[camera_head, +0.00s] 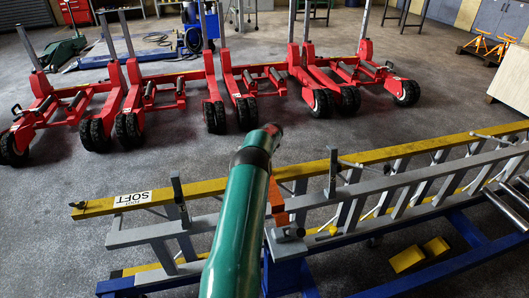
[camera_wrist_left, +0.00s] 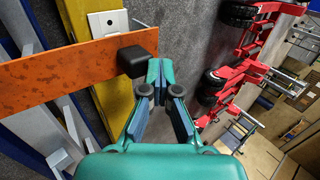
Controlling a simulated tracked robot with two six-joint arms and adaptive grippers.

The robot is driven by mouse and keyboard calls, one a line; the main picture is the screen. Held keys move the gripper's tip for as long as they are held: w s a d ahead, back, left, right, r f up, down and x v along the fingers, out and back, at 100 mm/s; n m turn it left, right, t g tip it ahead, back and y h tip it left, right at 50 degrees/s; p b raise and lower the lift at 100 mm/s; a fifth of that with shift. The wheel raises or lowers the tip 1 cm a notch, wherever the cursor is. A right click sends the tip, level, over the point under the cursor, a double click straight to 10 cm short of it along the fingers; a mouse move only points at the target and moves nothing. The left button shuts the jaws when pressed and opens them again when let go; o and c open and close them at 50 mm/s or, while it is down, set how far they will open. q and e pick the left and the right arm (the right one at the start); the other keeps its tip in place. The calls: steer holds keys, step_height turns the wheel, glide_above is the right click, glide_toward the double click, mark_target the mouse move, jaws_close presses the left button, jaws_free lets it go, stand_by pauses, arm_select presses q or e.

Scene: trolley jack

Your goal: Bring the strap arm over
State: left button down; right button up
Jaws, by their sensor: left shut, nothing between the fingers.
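The strap arm, a flat orange bar (camera_wrist_left: 60,75), comes in from the left of the wrist view, with a black knob (camera_wrist_left: 138,60) at its end. A short piece of orange also shows beside my green arm in the head view (camera_head: 276,202); the rest is hidden. My left gripper (camera_wrist_left: 158,72) is shut and empty. In the wrist view its fingertips appear just beside the black knob; I cannot tell whether they touch. In the head view my green arm rises up the middle and I cannot make out the fingers. My right gripper is not in view.
A yellow rail (camera_head: 365,155) marked SOFT and grey ladder-like rails lie on a blue frame (camera_head: 455,270) across the front right. Yellow blocks (camera_head: 407,259) sit by it. Red wheeled jacks (camera_head: 206,85) stand behind. Open floor lies between them and at left.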

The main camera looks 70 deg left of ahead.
arm_select(q)
steer(key=shift+d+f, duration=0.25)
steer(key=shift+f, duration=0.3)
steer(key=shift+w+r, duration=0.1)
steer(key=shift+r, duration=0.25)
step_height(320, 180, up, 5)
steer(key=shift+w+a+f+p, duration=0.1)
steer(key=shift+a+f+p, duration=0.05)
steer(key=shift+p, duration=1)
step_height(320, 180, up, 10)
steer(key=shift+s+f, duration=0.2)
steer(key=shift+a, duration=0.1)
